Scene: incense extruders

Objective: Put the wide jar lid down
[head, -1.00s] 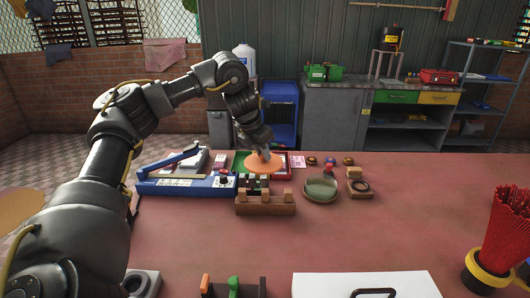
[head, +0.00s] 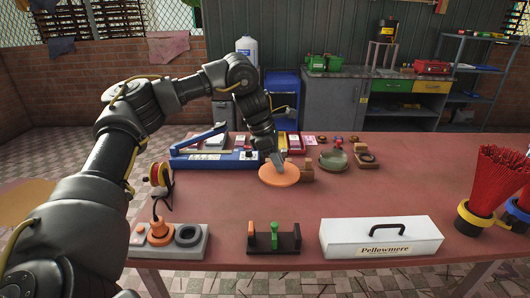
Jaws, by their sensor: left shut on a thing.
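The wide jar lid (head: 279,176) is an orange disc near the middle of the table in the head view. My left gripper (head: 276,160) is shut on it from above, at its far side. The lid hides part of a brown wooden block rack (head: 307,172) behind it. I cannot tell whether the lid touches the table (head: 345,195). My right gripper is not in view.
A blue machine (head: 215,158) stands behind left, a green bowl (head: 333,159) behind right. In front are a grey tray (head: 168,241), a small dark rack (head: 273,239) and a white case (head: 380,237). Red sticks (head: 495,180) stand at right. The table's middle right is clear.

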